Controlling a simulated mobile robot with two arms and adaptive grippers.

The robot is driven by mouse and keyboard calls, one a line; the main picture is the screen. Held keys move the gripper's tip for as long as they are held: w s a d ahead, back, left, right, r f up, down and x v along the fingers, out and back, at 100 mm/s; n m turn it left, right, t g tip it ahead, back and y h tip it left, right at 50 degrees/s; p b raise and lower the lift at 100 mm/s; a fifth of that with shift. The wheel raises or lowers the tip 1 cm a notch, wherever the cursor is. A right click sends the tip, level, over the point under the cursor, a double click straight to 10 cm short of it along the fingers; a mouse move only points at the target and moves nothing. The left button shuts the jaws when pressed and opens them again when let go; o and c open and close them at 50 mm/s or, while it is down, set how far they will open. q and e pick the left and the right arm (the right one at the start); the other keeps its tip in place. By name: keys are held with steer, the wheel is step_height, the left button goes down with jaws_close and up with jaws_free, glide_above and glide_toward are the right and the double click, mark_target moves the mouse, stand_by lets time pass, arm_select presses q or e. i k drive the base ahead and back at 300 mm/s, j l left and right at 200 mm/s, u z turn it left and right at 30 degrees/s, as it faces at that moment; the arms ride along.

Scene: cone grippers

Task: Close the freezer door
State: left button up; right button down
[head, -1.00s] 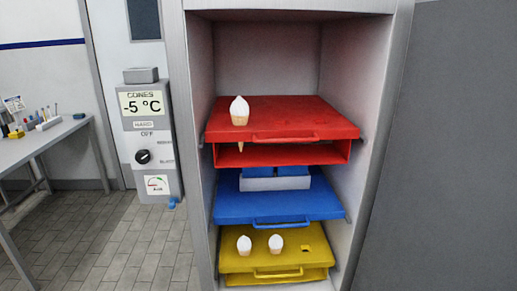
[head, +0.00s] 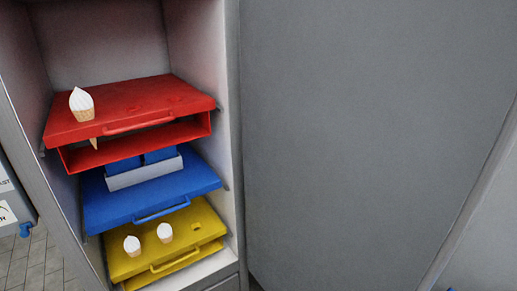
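The freezer's grey door (head: 350,130) fills the right part of the head view and stands open, hinged at the right side of the freezer frame (head: 233,120). The open freezer shows a red shelf (head: 140,100) with one ice cream cone (head: 82,102), a blue shelf (head: 115,205) with a white box (head: 143,174), and a yellow shelf (head: 203,217) with two cones (head: 132,245). Neither of my grippers is in view.
A control box with a blue knob (head: 26,229) is partly cut off at the left edge. Grey floor tiles (head: 35,265) show at the lower left. A pale surface lies beyond the door's edge at the lower right.

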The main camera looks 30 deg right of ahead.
mark_target(376, 134)
steer(key=j+z, duration=0.1)
steer(key=z, duration=1.15)
